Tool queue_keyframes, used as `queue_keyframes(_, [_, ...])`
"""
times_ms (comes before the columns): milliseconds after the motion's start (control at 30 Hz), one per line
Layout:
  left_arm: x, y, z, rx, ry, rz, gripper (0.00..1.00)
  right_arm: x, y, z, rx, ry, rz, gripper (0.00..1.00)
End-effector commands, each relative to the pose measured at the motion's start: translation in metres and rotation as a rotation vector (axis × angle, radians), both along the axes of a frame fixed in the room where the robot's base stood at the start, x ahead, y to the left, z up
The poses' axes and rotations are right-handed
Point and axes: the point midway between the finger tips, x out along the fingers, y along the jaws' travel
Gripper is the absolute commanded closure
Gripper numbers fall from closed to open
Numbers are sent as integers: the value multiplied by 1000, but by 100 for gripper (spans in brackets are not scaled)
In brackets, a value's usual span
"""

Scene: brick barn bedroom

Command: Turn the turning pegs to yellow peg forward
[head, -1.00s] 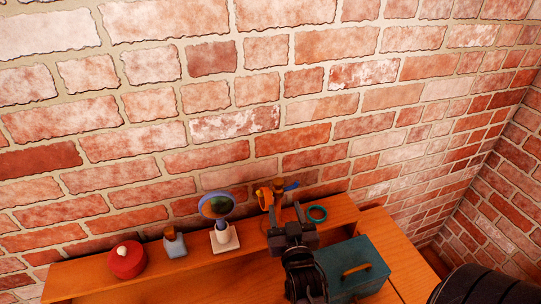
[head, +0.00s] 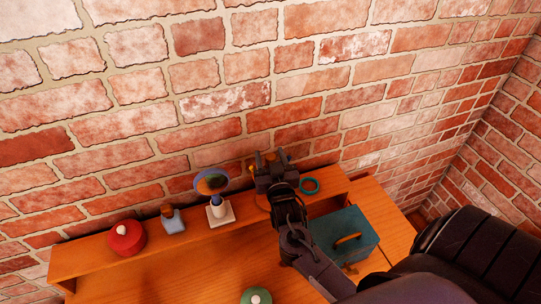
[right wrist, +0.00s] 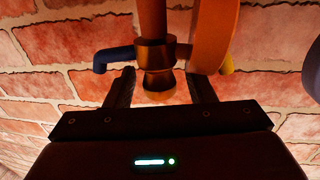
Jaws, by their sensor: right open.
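The turning pegs stand on the shelf against the brick wall. In the head view my right gripper covers most of them, and only a bit of orange (head: 258,162) shows. In the right wrist view the orange-brown hub (right wrist: 158,58) hangs from a post, with a blue peg (right wrist: 113,57) pointing left and a yellow peg (right wrist: 228,66) at the right, partly behind an orange curved piece (right wrist: 213,35). My right gripper (head: 270,163) is open. Its fingers (right wrist: 162,88) stand either side of the hub's rounded end; contact cannot be told. My left gripper is not in view.
A teal box (head: 343,232) sits at right below my right arm. A green lidded thing (head: 256,297) shows at the bottom edge.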

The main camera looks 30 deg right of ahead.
Motion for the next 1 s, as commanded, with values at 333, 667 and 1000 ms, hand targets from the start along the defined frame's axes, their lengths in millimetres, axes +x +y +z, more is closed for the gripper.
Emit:
queue_keyframes(333, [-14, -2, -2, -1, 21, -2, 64, 0, 0, 0, -1, 0, 0, 78])
queue_keyframes(667, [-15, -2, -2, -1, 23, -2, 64, -1, 0, 0, -3, 1, 13, 94])
queue_keyframes(1000, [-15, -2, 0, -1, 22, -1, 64, -1, -2, 0, -9, 5, 178, 94])
